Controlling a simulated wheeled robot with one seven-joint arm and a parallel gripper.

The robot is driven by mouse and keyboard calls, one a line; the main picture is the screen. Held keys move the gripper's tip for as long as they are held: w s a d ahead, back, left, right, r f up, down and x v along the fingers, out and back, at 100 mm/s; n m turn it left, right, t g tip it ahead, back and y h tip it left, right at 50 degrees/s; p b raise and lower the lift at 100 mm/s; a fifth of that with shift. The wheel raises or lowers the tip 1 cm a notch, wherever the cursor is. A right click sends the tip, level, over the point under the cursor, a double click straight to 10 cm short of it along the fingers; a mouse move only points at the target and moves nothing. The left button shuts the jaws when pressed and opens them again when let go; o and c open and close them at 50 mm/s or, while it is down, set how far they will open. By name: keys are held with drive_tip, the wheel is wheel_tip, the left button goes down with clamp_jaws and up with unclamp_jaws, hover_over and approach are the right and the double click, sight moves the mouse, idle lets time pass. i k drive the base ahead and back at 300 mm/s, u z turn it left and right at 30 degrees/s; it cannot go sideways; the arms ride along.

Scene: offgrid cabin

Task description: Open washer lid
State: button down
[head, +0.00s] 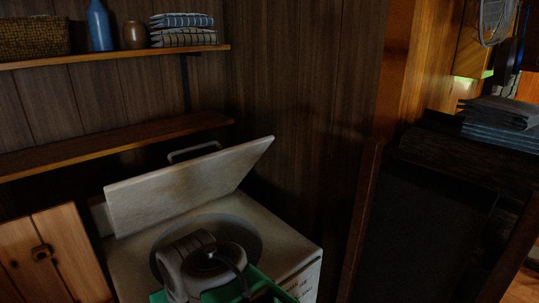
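The white washer (285,240) stands at the lower middle, against the dark panelled wall. Its lid (185,187) is raised and leans back at a slant, clear of the top. A round dark opening (238,226) shows in the top below it. A grey bar like a handle (195,150) shows behind the lid's upper edge. My grey, rounded arm parts with a black cable are in front of the washer and cover part of the opening. The fingers of my gripper cannot be made out, and I see no contact with the lid.
Two wooden shelves (120,142) run along the wall above left; the upper one holds a basket (35,37), a blue bottle (99,27) and folded cloths (183,30). A wooden cabinet (60,255) stands left. Green material (275,290) shows at the bottom. A dark unit (425,225) stands right.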

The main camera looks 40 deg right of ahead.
sight(136, 204)
drive_tip(key=k, duration=0.55)
drive_tip(key=z, duration=0.55)
drive_tip(key=i, duration=1.05)
drive_tip(key=u, duration=0.5)
